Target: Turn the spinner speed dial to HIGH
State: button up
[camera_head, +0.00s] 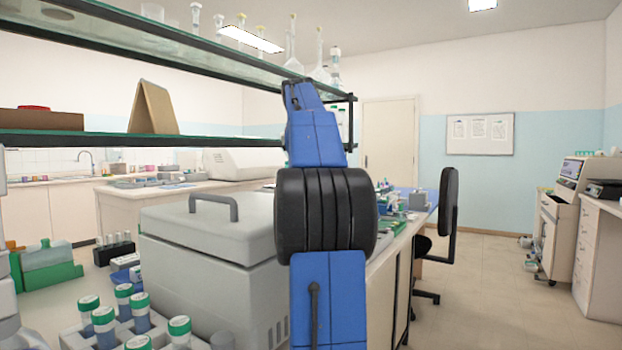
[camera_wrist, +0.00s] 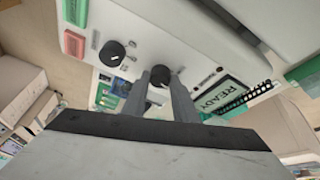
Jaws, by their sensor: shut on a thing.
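In the wrist view a pale control panel (camera_wrist: 140,22) carries two round black dials. One dial (camera_wrist: 112,53) stands free at the left, with a white pointer mark. My gripper (camera_wrist: 159,82) has its two grey fingers on either side of the other dial (camera_wrist: 160,75), shut on it. The printed labels by the dials are too small to read, so I cannot tell the set speed. A display (camera_wrist: 218,97) on the panel reads READY. In the head view my arm hides the gripper and the dials.
A green button (camera_wrist: 75,11) and a red button (camera_wrist: 74,43) sit on the panel. In the head view a grey lidded machine (camera_head: 212,235) with a handle stands beside my arm. Green-capped tubes (camera_head: 103,322) are in front. A glass shelf (camera_head: 200,141) is close above.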

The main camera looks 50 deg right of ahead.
jog(key=m+g, duration=0.2)
jog(key=m, duration=0.3)
jog(key=shift+w, duration=0.15)
jog(key=shift+m, duration=0.3)
dwell(0.3)
jog(key=o, duration=1)
jog(key=shift+o, duration=0.2)
jog(key=shift+v, duration=1.55)
jog(key=a, duration=0.4)
jog(key=w+a, duration=0.1)
jog(key=a, duration=0.3)
jog(key=w+a, duration=0.1)
jog(key=a, duration=0.2)
jog(key=shift+a, duration=0.4)
